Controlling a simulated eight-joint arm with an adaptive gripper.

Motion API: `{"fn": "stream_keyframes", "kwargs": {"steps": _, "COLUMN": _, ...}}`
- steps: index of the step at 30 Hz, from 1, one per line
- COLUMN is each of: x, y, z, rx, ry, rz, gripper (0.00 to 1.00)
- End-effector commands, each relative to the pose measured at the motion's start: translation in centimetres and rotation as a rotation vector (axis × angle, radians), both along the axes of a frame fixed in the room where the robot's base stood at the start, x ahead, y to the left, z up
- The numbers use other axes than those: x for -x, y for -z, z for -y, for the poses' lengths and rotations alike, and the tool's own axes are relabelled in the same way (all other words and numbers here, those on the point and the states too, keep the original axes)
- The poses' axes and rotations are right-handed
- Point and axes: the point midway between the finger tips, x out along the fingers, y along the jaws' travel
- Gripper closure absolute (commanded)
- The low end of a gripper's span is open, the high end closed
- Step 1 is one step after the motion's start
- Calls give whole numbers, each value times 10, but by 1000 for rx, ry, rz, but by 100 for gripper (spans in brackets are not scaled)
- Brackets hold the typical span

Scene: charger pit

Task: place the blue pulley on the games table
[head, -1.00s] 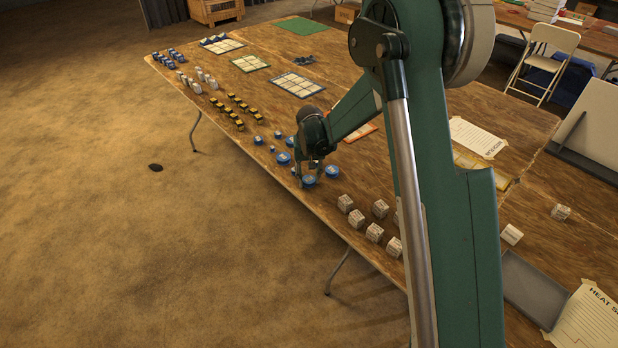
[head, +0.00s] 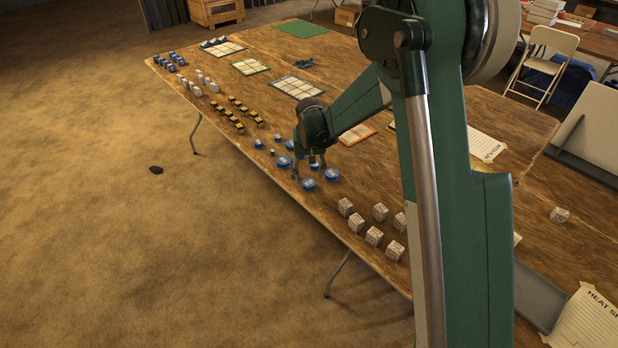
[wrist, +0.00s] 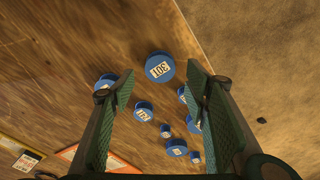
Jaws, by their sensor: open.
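Several blue pulleys with white labels stand on the long wooden table (head: 410,285). One pulley (head: 309,185) is near its front edge, with another (head: 332,174) to its right and one (head: 284,161) to the left. My gripper (head: 308,172) is low over this group, partly hiding it. In the wrist view, my gripper (wrist: 155,84) is open and empty. A large pulley labelled 301 (wrist: 160,68) lies beyond and between the fingertips. A smaller labelled pulley (wrist: 143,111) is nearer the left finger; others are partly behind the right finger. I cannot tell which table is the games table.
White cubes (head: 374,235) stand right of the pulleys; yellow-and-black pieces (head: 236,117) stand to the left. Grid boards (head: 297,87), an orange-edged card (head: 357,134) and a green mat (head: 303,29) lie on the table. Another table (head: 590,38) and a folding chair (head: 545,65) are behind.

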Motion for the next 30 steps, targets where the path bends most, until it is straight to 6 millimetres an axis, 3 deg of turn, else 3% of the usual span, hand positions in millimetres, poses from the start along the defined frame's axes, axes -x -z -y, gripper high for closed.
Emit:
{"fn": "stream_keyframes", "kwargs": {"steps": 6, "x": 5, "y": -37, "z": 1, "rx": 0, "ry": 0, "rz": 0, "gripper": 54}}
{"fn": "stream_keyframes", "kwargs": {"steps": 13, "x": 8, "y": -64, "z": 1, "rx": 0, "ry": 0, "rz": 0, "gripper": 54}}
{"fn": "stream_keyframes", "kwargs": {"steps": 19, "x": 9, "y": -74, "z": 1, "rx": 0, "ry": 0, "rz": 0, "gripper": 54}}
{"fn": "stream_keyframes", "kwargs": {"steps": 30, "x": 9, "y": -76, "z": 1, "rx": 0, "ry": 0, "rz": 0, "gripper": 54}}
